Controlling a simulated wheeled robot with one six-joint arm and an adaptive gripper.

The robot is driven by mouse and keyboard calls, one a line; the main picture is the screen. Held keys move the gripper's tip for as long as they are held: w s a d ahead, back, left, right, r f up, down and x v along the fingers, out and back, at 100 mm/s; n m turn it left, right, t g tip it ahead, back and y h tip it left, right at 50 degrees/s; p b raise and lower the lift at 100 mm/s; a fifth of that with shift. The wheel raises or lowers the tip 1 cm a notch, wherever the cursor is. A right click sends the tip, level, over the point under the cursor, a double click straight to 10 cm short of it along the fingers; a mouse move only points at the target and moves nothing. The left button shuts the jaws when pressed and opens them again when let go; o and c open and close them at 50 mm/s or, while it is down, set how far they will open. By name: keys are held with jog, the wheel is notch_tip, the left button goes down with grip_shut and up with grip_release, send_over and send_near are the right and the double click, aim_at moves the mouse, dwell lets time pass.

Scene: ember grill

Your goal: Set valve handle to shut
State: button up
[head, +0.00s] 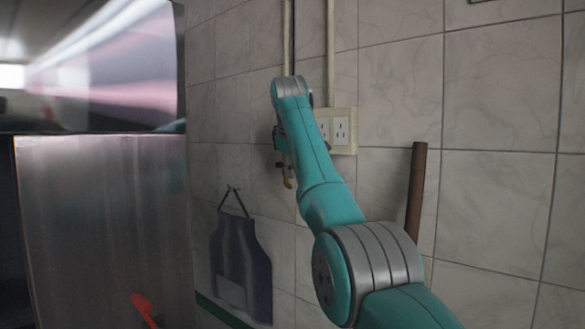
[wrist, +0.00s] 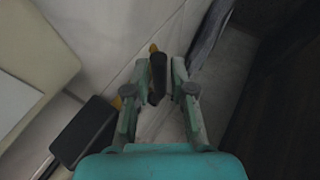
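The valve is on the tiled wall; its brass part (head: 288,182) shows small in the head view, partly hidden by my arm. In the wrist view a dark handle (wrist: 158,76) lies between my fingers, with a yellow brass end (wrist: 153,48) just beyond it. My gripper (wrist: 160,68) is open, one finger on each side of the handle, with narrow gaps; I cannot tell whether either finger touches it. In the head view my gripper (head: 283,160) is close to the wall, mostly hidden behind my forearm.
A socket box (head: 341,132) and vertical pipes (head: 330,50) are on the wall beside my arm. A dark apron (head: 240,262) hangs below left. A brown pole (head: 416,190) stands right. A metal cabinet (head: 100,220) and a red object (head: 143,307) are at left. A black block (wrist: 84,132) lies near my left finger.

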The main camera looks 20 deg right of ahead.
jog(key=v, duration=1.2)
dwell(0.3)
